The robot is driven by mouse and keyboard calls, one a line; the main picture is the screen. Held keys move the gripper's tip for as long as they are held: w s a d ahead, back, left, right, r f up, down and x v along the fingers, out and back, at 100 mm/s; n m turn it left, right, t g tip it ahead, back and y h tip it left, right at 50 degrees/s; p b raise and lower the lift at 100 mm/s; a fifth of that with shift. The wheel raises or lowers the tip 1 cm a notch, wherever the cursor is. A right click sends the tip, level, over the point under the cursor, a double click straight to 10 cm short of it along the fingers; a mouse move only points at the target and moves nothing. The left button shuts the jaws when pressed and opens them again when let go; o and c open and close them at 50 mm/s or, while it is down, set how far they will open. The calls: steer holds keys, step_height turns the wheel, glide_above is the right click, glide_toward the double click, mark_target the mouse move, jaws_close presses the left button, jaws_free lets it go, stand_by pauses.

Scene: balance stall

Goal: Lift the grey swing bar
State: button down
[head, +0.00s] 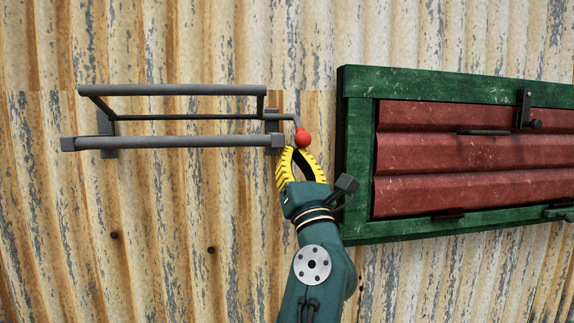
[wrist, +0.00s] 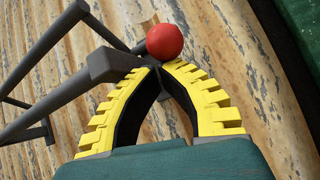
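The grey swing bar assembly (head: 180,141) is on the corrugated wall at the left. A long upper bar (head: 175,90) runs roughly level above a lower bar, with a thinner bar behind them. A bent grey rod at its right end carries a red ball (head: 302,139). My gripper (head: 296,149) is just below the ball, right of the lower bar's end block. In the wrist view its yellow fingertips (wrist: 157,67) come together beside the grey end block (wrist: 112,65), with the red ball (wrist: 165,42) just beyond. I see nothing held; contact with the ball is unclear.
A green-framed red shutter (head: 470,150) with a dark latch (head: 524,108) is at the right, close to my gripper; its frame edge (head: 355,160) is the nearest part. The corrugated wall (head: 150,240) below the bars is clear apart from small bolts.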

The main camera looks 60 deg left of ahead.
steer(key=s+d+f+p, duration=0.1)
steer(key=s+d+f, duration=0.1)
steer(key=d, duration=0.7)
steer(key=shift+s+f, duration=0.25)
steer(key=shift+s, duration=0.3)
steer(key=shift+d, duration=0.1)
